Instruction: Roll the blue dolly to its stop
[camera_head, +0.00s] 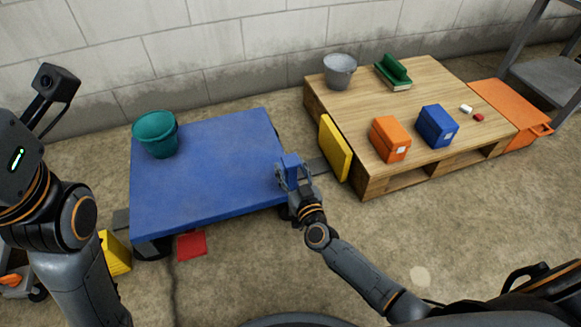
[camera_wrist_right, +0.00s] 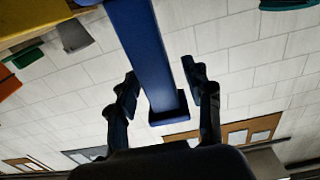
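The blue dolly (camera_head: 205,165) is a flat blue platform on dark wheels, left of the pallet. A teal bucket (camera_head: 157,134) stands at its far left corner. A blue post (camera_head: 291,166) stands at its right edge and also shows in the right wrist view (camera_wrist_right: 145,50). My right gripper (camera_head: 292,180) is at this post; in the wrist view its open fingers (camera_wrist_right: 160,88) lie on either side of it, with a small gap visible. A yellow plate (camera_head: 335,148) stands right of the dolly, apart from it, before the pallet. My left arm is at the left; its gripper is not seen.
The wooden pallet (camera_head: 440,85) holds a grey bucket (camera_head: 340,71), green, orange and blue items. A second yellow piece (camera_head: 115,254) and a red piece (camera_head: 192,245) lie near the dolly's left front.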

